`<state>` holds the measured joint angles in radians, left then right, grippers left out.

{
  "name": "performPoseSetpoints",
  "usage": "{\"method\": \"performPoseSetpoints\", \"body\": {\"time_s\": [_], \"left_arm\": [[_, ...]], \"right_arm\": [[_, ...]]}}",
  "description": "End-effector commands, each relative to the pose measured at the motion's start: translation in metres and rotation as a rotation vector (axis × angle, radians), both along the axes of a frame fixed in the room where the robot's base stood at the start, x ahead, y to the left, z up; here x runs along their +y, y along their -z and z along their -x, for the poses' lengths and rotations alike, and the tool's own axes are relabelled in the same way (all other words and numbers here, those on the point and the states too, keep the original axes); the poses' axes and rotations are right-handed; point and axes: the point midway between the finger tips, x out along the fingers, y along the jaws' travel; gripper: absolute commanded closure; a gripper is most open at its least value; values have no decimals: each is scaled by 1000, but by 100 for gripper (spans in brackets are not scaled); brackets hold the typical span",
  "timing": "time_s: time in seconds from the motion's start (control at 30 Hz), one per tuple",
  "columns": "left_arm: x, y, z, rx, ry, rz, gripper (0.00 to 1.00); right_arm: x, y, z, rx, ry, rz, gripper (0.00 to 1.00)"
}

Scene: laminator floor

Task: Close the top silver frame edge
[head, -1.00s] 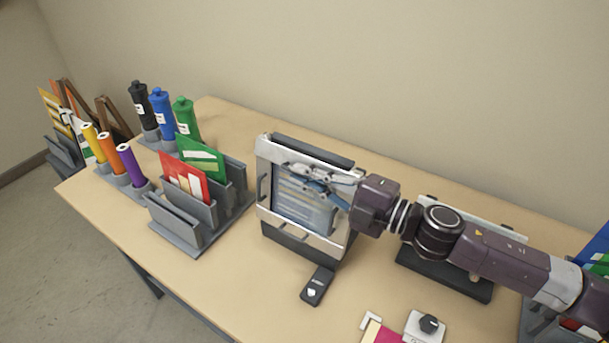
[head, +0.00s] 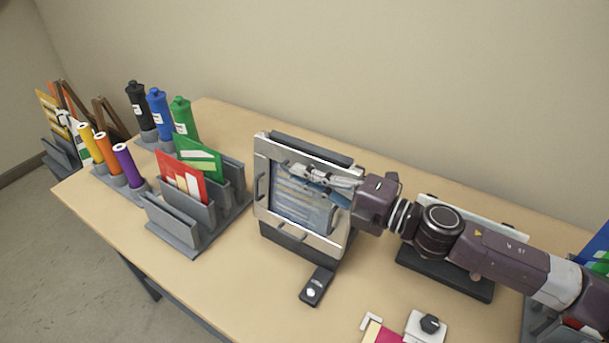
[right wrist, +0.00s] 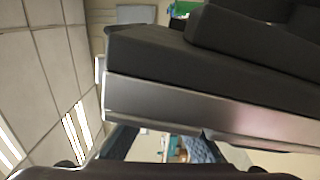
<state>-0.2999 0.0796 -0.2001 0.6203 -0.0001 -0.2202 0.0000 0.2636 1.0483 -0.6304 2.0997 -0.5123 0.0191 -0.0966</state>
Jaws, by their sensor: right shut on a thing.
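The silver frame stands upright on a dark base in the middle of the table. Its top silver frame edge (head: 305,153) runs along the upper side, with a dark bar behind it. A blue printed sheet (head: 300,205) shows inside the frame. My right gripper (head: 298,172) reaches across the front from the right, its fingers drawn together just below the top edge. It is shut on the top edge's handle, which the fingers hide. In the right wrist view a silver edge (right wrist: 210,108) crosses above the fingers. My left gripper is not in view.
A grey sorter (head: 172,222) with red and green cards stands left of the frame. Bottles (head: 160,115) and coloured rolls (head: 108,150) are behind it. A small black switch block (head: 316,285) lies in front. A white knob box (head: 427,327) is front right.

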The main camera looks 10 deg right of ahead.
Motion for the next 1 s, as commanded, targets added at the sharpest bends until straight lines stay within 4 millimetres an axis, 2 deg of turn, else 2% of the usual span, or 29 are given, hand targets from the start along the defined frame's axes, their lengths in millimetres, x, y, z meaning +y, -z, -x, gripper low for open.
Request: {"method": "performPoseSetpoints", "body": {"time_s": [0.07,0.1,0.23,0.67,1.0], "left_arm": [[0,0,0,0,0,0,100],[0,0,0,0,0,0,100],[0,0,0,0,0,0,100],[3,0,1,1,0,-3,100],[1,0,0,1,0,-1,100]], "right_arm": [[-1,-4,-1,-9,3,1,100],[-1,-3,-1,-8,3,2,89],[-1,-2,-1,-5,2,1,76],[-5,1,4,2,2,-1,76],[-27,2,27,6,2,-1,76]]}}
